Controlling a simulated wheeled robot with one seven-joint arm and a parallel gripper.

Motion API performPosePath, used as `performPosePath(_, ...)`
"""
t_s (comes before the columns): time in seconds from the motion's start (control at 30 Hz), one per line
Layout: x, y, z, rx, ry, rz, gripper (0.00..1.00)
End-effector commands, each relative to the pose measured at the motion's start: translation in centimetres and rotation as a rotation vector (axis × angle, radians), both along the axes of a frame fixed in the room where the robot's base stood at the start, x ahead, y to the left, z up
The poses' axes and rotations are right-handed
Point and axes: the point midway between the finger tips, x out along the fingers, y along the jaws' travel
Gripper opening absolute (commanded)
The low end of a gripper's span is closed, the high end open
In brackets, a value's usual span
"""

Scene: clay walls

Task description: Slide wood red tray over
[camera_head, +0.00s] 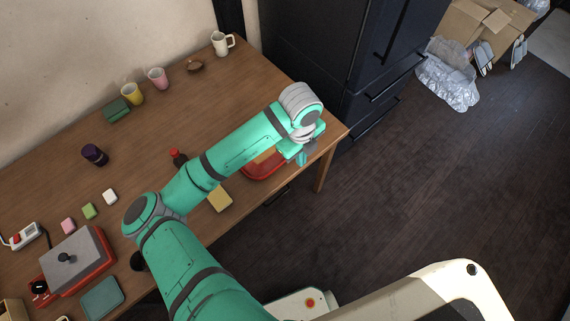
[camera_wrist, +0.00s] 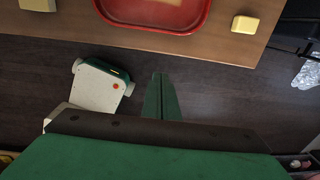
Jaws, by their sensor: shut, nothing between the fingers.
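The red tray (camera_head: 260,170) lies near the front edge of the wooden table, partly hidden behind my arm in the head view. My gripper (camera_head: 303,158) is beside the tray's right end in the head view. In the wrist view the closed fingers of my gripper (camera_wrist: 158,78) point toward the tray, below its rim in the picture, with a gap between them. The fingers hold nothing. I cannot tell their height relative to the table.
A pale yellow block (camera_wrist: 245,24) lies right of the tray in the wrist view. Another tan block (camera_head: 220,199) lies left of it in the head view. A dark red-capped bottle (camera_head: 178,157) stands behind my arm. Dark cabinets (camera_head: 345,55) stand beyond the table's right end.

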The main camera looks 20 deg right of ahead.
Motion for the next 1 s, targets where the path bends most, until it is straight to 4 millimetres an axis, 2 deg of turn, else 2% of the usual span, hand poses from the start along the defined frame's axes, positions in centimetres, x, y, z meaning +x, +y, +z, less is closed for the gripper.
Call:
performPosePath(0.03, 0.2, 1.0, 0.0, 0.032, 0.001, -0.01, 0.0)
performPosePath(0.1, 0.2, 1.9, -0.2, 0.059, 0.005, -0.019, 0.0)
performPosePath(0.27, 0.2, 2.3, -1.3, 0.073, 0.009, -0.024, 0.0)
performPosePath(0.77, 0.1, 2.2, -10.1, 0.069, 0.009, -0.022, 0.0)
performPosePath(1.0, 3.1, 3.2, -10.2, 0.07, 0.005, -0.022, 0.0)
